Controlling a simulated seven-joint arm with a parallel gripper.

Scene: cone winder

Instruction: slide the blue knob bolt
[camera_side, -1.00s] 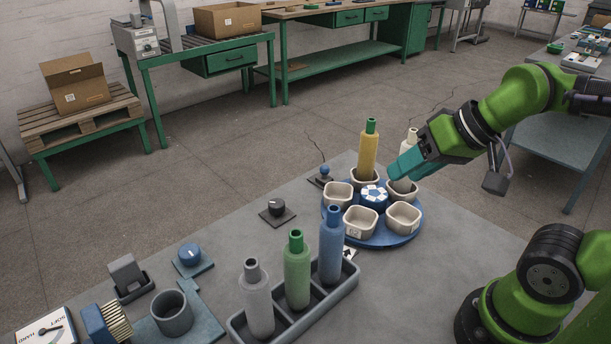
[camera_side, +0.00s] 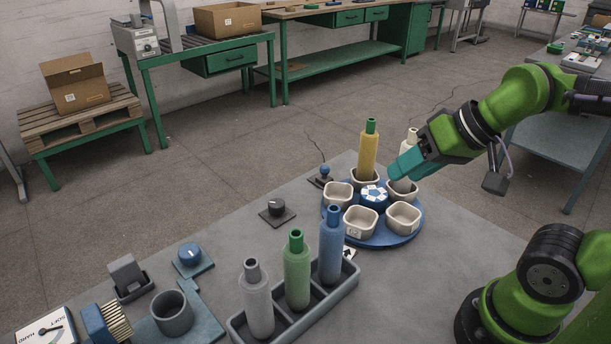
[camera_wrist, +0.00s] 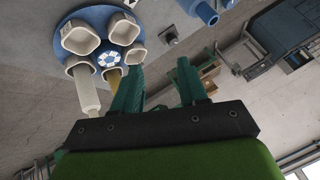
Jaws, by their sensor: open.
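A small blue knob (camera_side: 324,169) stands on a dark base at the back edge of the table in the side view, left of the carousel. It looks like the knob bolt. My gripper (camera_side: 399,167) is at the right rear of the carousel in the side view, above the cups and near the white bobbin, well to the right of the knob. In the wrist view my gripper (camera_wrist: 160,66) has its fingers apart with nothing between them. I cannot make out the blue knob in the wrist view.
The blue carousel (camera_side: 401,239) carries several cups; a yellow bobbin (camera_side: 368,150) and a white bobbin (camera_side: 411,146) stand up from it. A black knob (camera_side: 277,207) and a blue dial (camera_side: 190,254) sit further left. A bobbin rack (camera_side: 345,286) stands in front.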

